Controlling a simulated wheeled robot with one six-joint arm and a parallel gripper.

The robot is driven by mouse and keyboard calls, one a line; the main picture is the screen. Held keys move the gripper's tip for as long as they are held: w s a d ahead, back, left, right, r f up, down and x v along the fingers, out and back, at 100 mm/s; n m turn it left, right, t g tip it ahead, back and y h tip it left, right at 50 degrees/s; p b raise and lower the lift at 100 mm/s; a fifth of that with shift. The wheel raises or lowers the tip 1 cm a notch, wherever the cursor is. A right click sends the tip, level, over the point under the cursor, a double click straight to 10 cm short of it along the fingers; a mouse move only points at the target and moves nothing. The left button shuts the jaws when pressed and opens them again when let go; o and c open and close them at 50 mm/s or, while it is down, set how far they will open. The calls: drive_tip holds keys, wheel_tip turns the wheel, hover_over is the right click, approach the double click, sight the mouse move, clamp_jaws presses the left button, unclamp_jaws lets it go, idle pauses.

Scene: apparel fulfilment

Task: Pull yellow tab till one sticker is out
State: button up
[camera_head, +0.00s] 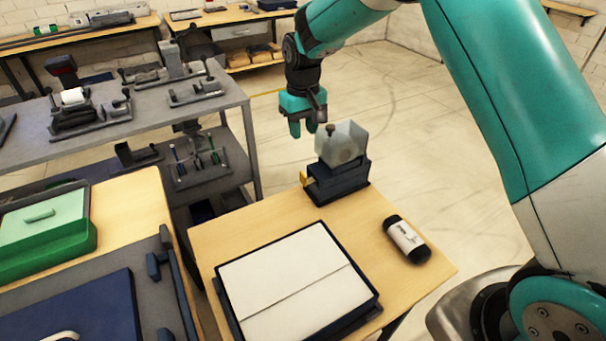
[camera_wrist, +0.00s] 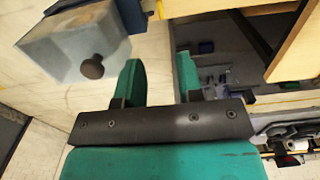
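The sticker dispenser (camera_head: 338,186) stands at the far edge of the small wooden table. It has a dark base, a translucent cover (camera_head: 343,143) and a dark knob. The yellow tab (camera_head: 305,179) sticks out from the left side of its base. My gripper (camera_head: 303,134) is open and empty, pointing down above and to the left of the dispenser, apart from the tab. In the wrist view my two teal fingers (camera_wrist: 158,72) stand apart. The translucent cover (camera_wrist: 65,48) is to their left, and a small yellow piece, apparently the tab (camera_wrist: 161,9), shows at the top.
A flat white package (camera_head: 290,285) in a dark tray lies on the table's front part. A black-and-white cylinder (camera_head: 407,239) lies at the right. A grey shelf (camera_head: 150,110) with several fixtures and a green box (camera_head: 45,230) are at the left. Floor beyond the dispenser is clear.

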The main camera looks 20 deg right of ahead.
sight(303, 173)
wheel_tip(303, 173, down, 15)
drive_tip(key=p, duration=0.2)
drive_tip(key=shift+p, duration=0.35)
drive_tip(key=shift+r, duration=0.1)
clamp_jaws()
